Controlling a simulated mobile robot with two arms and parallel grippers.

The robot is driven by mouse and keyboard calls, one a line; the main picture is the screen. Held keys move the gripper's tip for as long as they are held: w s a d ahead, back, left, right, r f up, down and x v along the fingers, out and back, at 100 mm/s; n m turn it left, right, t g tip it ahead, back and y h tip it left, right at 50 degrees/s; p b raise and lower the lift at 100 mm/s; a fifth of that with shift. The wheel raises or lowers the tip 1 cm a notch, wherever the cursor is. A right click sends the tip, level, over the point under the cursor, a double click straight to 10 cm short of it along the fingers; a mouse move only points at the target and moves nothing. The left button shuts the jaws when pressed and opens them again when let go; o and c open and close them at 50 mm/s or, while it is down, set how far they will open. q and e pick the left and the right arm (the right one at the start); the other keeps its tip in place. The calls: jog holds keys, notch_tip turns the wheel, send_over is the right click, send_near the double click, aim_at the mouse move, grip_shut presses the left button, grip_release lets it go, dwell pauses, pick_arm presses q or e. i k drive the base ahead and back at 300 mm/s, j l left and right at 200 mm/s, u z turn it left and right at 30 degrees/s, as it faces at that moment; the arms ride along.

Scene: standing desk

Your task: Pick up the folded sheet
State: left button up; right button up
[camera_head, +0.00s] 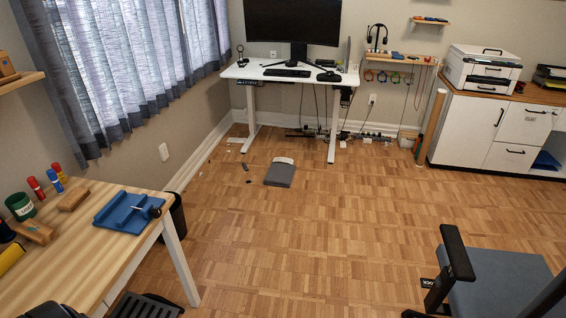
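I cannot tell for certain which thing is the folded sheet. A flat grey item (279,175) lies on the parquet floor in front of the white desk, with a small white piece (283,160) at its far edge. A flat blue item (124,211) lies on the wooden table at the left, with a black-handled tool (150,210) at its right side. Small pale scraps (232,151) lie on the floor near the desk's left leg. Neither of my grippers is clearly visible.
The wooden table (70,250) at front left also holds a green cup (20,206) and several small items. A white desk (300,78) with a monitor stands at the back. A white cabinet (480,130) is at right, an office chair (490,285) at front right. The middle floor is clear.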

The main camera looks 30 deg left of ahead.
aim_at(278, 159)
jog(key=i+j+u, duration=0.2)
jog(key=i, duration=0.15)
jog(key=i+u, duration=0.15)
jog(key=i, duration=0.15)
jog(key=i+j, duration=0.2)
jog(key=i, duration=0.6)
jog(key=i+j+u, duration=0.1)
jog(key=i+j, duration=0.15)
jog(key=i, duration=0.55)
jog(key=i+j, duration=0.15)
jog(key=i, duration=0.7)
jog(key=i+z, duration=0.4)
jog(key=i, duration=0.4)
jog(key=i+j+z, duration=0.1)
jog(key=i+z, duration=0.25)
jog(key=i, duration=0.4)
jog(key=i+l+u, duration=0.1)
jog(key=i+u, duration=0.15)
jog(key=i, duration=0.25)
jog(key=i+l+u, duration=0.25)
jog(key=i, duration=0.25)
